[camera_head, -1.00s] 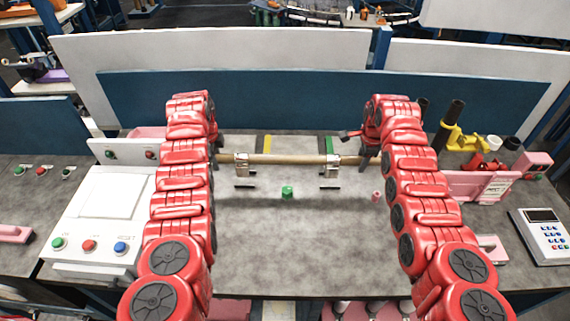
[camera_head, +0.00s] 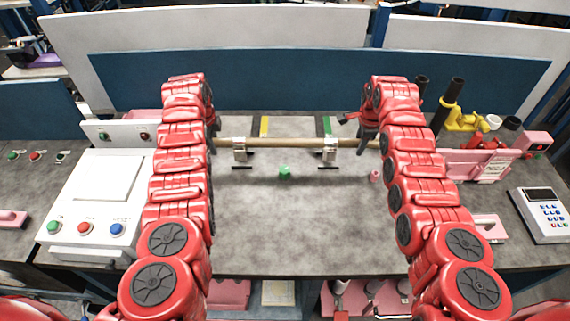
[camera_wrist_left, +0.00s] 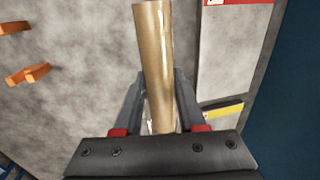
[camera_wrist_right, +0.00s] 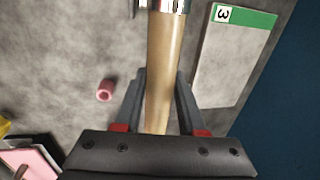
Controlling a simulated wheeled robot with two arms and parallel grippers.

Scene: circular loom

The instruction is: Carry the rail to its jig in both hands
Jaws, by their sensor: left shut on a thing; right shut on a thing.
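The rail (camera_head: 282,143) is a pale wooden rod lying level from left to right at the back of the bench. Two metal holders, a left one (camera_head: 240,151) and a right one (camera_head: 329,150), stand along it; I cannot tell whether it rests in them. My left gripper (camera_wrist_left: 158,100) is shut on the rail (camera_wrist_left: 155,50) near its left end. My right gripper (camera_wrist_right: 160,100) is shut on the rail (camera_wrist_right: 163,60) near its right end. In the right wrist view a metal piece (camera_wrist_right: 165,5) crosses the rail beyond the fingers.
A white button panel (camera_head: 92,205) is at left. A yellow stand (camera_head: 461,121) and a keypad (camera_head: 542,212) are at right. The front middle is clear.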

